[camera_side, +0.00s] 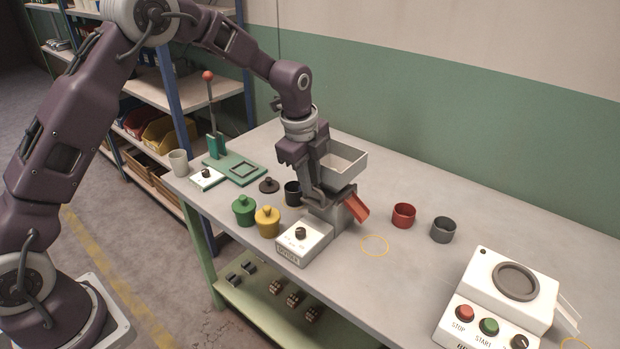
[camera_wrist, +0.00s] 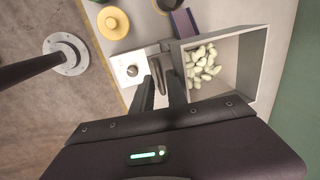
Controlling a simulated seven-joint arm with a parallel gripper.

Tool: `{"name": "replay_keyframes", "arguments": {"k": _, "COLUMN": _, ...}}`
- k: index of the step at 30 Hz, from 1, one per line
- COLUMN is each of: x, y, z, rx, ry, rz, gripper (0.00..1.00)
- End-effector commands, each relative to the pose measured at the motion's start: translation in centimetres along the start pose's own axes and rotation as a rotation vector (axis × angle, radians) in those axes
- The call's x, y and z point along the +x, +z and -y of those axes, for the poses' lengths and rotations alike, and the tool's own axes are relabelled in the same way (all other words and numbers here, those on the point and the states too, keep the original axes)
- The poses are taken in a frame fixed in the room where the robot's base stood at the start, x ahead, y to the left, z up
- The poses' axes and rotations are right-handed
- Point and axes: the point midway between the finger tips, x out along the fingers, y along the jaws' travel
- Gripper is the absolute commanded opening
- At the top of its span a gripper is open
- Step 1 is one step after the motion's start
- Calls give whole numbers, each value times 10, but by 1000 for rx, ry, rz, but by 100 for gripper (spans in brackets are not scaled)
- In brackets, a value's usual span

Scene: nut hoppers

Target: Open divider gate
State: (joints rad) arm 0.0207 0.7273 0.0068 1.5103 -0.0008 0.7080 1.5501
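A grey hopper with a pale open tray (camera_side: 343,158) stands on the bench with a red chute (camera_side: 355,205) at its front. In the wrist view the tray (camera_wrist: 262,50) holds several pale nuts (camera_wrist: 205,62). My gripper (camera_side: 318,200) is down beside the hopper's left side, and its fingers (camera_wrist: 161,82) point at the hopper body next to the tray. The fingers look apart, with a narrow dark piece, perhaps the gate's handle, near their tips. I cannot tell whether they touch it. The divider gate itself is not clearly visible.
A white control box with a black knob (camera_side: 301,233) sits just in front of the hopper. Yellow (camera_side: 267,221) and green (camera_side: 244,210) lidded jars and a black cup (camera_side: 293,193) stand at left. Red (camera_side: 403,215) and grey (camera_side: 443,229) cups stand right. A START/STOP machine (camera_side: 500,300) is farther right.

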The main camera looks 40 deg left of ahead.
Motion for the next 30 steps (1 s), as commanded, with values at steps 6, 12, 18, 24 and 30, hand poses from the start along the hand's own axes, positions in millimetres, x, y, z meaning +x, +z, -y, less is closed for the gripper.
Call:
{"name": "replay_keyframes", "arguments": {"k": 6, "x": 2, "y": 0, "z": 0, "rx": -1, "ry": 0, "rz": 0, "gripper": 18}}
{"name": "replay_keyframes", "arguments": {"k": 12, "x": 1, "y": 0, "z": 0, "rx": -1, "ry": 0, "rz": 0, "gripper": 0}}
{"name": "replay_keyframes", "arguments": {"k": 18, "x": 1, "y": 0, "z": 0, "rx": -1, "ry": 0, "rz": 0, "gripper": 0}}
{"name": "replay_keyframes", "arguments": {"k": 24, "x": 1, "y": 0, "z": 0, "rx": -1, "ry": -1, "rz": 0, "gripper": 0}}
{"name": "replay_keyframes", "arguments": {"k": 30, "x": 1, "y": 0, "z": 0, "rx": -1, "ry": -1, "rz": 0, "gripper": 0}}
